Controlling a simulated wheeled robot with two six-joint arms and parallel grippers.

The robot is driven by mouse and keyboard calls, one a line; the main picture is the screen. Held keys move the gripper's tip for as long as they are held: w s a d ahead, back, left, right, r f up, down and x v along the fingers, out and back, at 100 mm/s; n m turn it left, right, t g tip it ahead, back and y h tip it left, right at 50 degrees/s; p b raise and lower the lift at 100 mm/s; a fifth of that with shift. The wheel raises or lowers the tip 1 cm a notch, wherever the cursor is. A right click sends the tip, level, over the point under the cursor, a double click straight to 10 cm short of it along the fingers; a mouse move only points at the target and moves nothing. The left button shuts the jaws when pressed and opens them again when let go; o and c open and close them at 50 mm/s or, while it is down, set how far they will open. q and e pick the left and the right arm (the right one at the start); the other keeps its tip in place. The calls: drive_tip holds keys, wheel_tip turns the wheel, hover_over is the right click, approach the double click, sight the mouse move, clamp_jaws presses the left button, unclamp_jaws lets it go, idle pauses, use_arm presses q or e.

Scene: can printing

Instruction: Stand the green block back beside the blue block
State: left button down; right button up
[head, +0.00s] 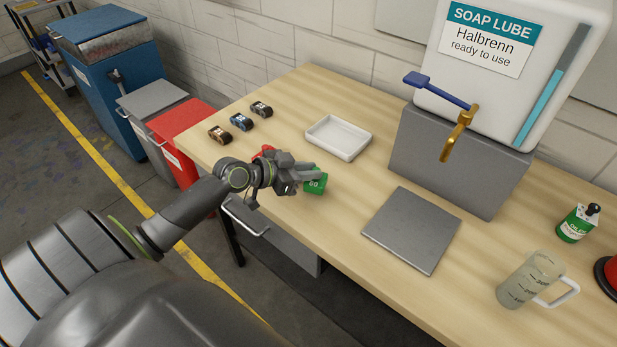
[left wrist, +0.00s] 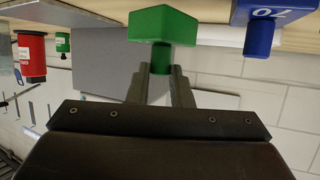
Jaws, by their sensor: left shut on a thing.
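The green block (head: 316,183), marked 60, is at the fingertips of my left gripper (head: 300,176), above or on the near part of the wooden table. In the left wrist view the green block (left wrist: 163,25) has a narrow green stem between the two closed fingers (left wrist: 161,80). The blue block (left wrist: 262,25), marked 70, is apart from it to the right in that upside-down view. I cannot pick out the blue block in the head view; the gripper may hide it. I cannot tell whether the green block touches the table. My right gripper is out of view.
A red object (head: 265,152) shows partly behind my left gripper. A white tray (head: 338,138), several small dark rollers (head: 239,124) and a grey plate (head: 412,229) lie around it. A soap lube tank (head: 510,60) with tap, a jug (head: 528,280) and a green bottle (head: 577,222) stand right.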

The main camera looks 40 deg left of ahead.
use_arm(q)
wheel_tip(320, 180, down, 2)
drive_tip(key=shift+d+f, duration=0.1)
drive_tip(key=shift+f, duration=0.1)
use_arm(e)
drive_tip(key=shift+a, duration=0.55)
use_arm(q)
drive_tip(key=shift+f, duration=0.1)
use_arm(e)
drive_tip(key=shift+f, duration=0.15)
use_arm(q)
drive_tip(key=shift+f, duration=0.1)
drive_tip(key=c, duration=1.6)
unclamp_jaws()
drive_tip(key=o, duration=0.3)
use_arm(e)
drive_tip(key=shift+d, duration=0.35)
